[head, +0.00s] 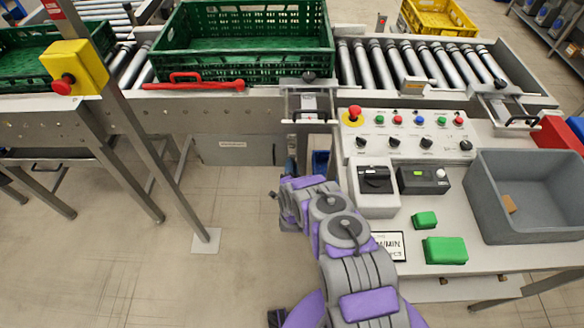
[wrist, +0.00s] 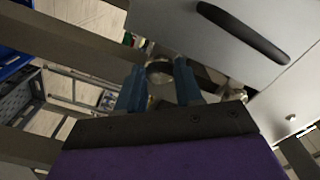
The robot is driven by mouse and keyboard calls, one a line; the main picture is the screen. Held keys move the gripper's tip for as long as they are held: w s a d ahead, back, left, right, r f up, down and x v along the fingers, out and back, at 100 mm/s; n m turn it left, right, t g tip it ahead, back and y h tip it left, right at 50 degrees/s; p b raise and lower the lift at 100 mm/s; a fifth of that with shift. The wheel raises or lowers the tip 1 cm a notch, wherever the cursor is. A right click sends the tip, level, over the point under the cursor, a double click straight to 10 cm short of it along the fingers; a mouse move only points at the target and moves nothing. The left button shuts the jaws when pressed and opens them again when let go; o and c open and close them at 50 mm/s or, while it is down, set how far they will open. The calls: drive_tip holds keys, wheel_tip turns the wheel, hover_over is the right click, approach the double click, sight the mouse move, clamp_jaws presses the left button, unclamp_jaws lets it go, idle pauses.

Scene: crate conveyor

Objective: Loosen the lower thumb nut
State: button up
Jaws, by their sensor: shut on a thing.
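In the wrist view the two blue fingers of my gripper (wrist: 160,92) stand on either side of a dark round thumb nut (wrist: 159,68) and are shut on it. Parts of the nut's surroundings are dark and hidden by the fingers. I cannot tell from the picture how far the nut is turned. In the head view my gripper (head: 291,167) reaches in low under the conveyor's front side, left of the control table. The nut is hidden there by my arm and the frame.
The conveyor (head: 215,117) runs across above my gripper, with a green crate (head: 245,62) on it. A control panel (head: 405,135) and grey bin (head: 530,235) are at right. A slanted post (head: 135,125) stands at left.

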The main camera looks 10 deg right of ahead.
drive_tip(key=shift+a+f+n, duration=0.1)
drive_tip(key=shift+n, duration=8.6)
drive_tip(key=o, duration=1)
drive_tip(key=shift+o, duration=0.2)
